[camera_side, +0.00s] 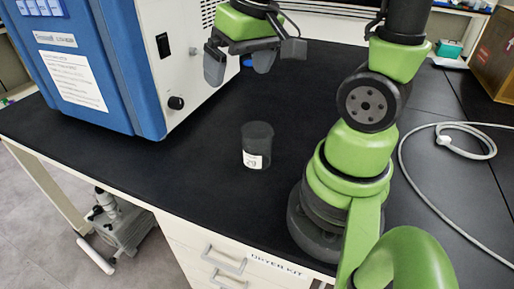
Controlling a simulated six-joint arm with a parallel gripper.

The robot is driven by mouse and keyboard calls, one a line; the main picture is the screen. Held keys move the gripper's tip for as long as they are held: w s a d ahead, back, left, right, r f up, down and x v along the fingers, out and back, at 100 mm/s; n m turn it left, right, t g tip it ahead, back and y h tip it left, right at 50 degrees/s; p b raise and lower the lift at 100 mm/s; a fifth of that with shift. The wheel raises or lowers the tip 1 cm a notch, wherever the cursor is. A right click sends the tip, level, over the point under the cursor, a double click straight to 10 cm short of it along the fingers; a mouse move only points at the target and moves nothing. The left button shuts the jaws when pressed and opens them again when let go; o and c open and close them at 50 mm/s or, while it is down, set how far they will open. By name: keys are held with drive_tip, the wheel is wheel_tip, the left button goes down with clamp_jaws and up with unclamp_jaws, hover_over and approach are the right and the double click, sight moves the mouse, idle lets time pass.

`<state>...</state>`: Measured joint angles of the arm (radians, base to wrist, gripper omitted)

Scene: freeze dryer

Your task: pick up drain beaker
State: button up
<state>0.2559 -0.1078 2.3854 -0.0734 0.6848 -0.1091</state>
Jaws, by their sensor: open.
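The drain beaker (258,139) is a small dark, see-through cylinder with a white label on its lower front. It stands upright on the black bench top, in the middle of the side view. My gripper (238,66) is above and behind the beaker in the picture, beside the freeze dryer's side panel. Its grey fingers are spread apart with nothing visible between them. The gripper is clear of the beaker.
The blue and white freeze dryer (115,65) stands at the left, with a black knob on its side. A pale hose (455,128) curls over the bench at the right. The black bench top (190,175) is bare around the beaker. My arm's base stands right of it.

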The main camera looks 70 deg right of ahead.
sight(257, 140)
drive_tip(key=shift+s+d+f+g, duration=0.1)
drive_tip(key=shift+d+f+g, duration=0.65)
drive_tip(key=shift+f, duration=2.5)
drive_tip(key=shift+s+d+f+g, duration=0.25)
drive_tip(key=shift+d+f, duration=0.85)
drive_tip(key=shift+f, duration=2.2)
drive_tip(key=shift+d+f+g, duration=0.6)
drive_tip(key=shift+d+f, duration=0.35)
drive_tip(key=shift+f, duration=2.3)
drive_tip(key=c, duration=1)
